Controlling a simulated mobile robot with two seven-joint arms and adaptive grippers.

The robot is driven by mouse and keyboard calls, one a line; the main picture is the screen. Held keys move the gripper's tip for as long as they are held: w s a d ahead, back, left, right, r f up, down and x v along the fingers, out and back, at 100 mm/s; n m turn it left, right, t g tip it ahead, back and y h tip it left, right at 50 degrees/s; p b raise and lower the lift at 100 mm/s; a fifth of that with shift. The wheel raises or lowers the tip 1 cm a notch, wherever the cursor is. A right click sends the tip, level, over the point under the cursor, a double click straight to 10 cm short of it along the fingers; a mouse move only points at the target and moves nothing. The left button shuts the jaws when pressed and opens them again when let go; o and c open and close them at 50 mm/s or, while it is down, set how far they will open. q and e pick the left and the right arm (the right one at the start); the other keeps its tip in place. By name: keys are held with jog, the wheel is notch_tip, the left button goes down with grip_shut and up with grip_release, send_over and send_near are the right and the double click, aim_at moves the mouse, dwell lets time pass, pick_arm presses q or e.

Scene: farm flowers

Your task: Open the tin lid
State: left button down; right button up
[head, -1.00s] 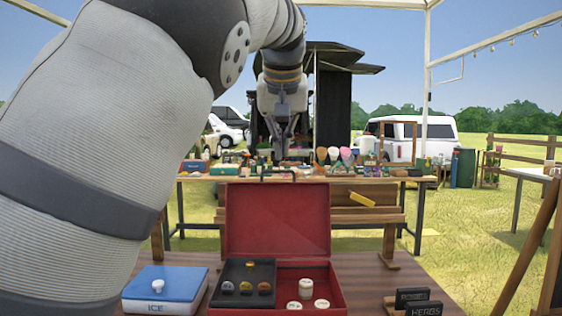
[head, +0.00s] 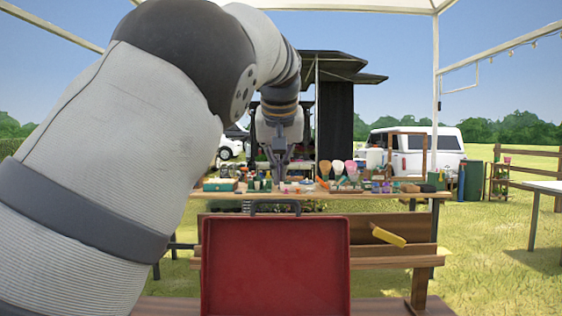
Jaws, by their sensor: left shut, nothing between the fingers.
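The red tin's lid (head: 275,268) stands upright at the bottom middle of the head view, its plain red inner face toward me. A dark handle (head: 275,204) shows at its top edge. The tin's base and contents are below the picture. My left gripper (head: 278,177) hangs fingers down above the lid in the picture, shut and empty. It appears apart from the lid, but its exact depth is hard to tell. My right gripper is not in view.
My left arm covers the left side. Behind the lid is a wooden bench (head: 385,262) with a yellow-handled tool (head: 388,236). Farther back, a table (head: 415,191) holds brushes, bottles and small goods.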

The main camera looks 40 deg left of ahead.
pick_arm(q)
jog(key=f, duration=0.2)
jog(key=f+p, duration=0.1)
jog(key=shift+s+d+f, duration=0.3)
jog(key=shift+s+d, duration=0.05)
jog(key=shift+s, duration=0.05)
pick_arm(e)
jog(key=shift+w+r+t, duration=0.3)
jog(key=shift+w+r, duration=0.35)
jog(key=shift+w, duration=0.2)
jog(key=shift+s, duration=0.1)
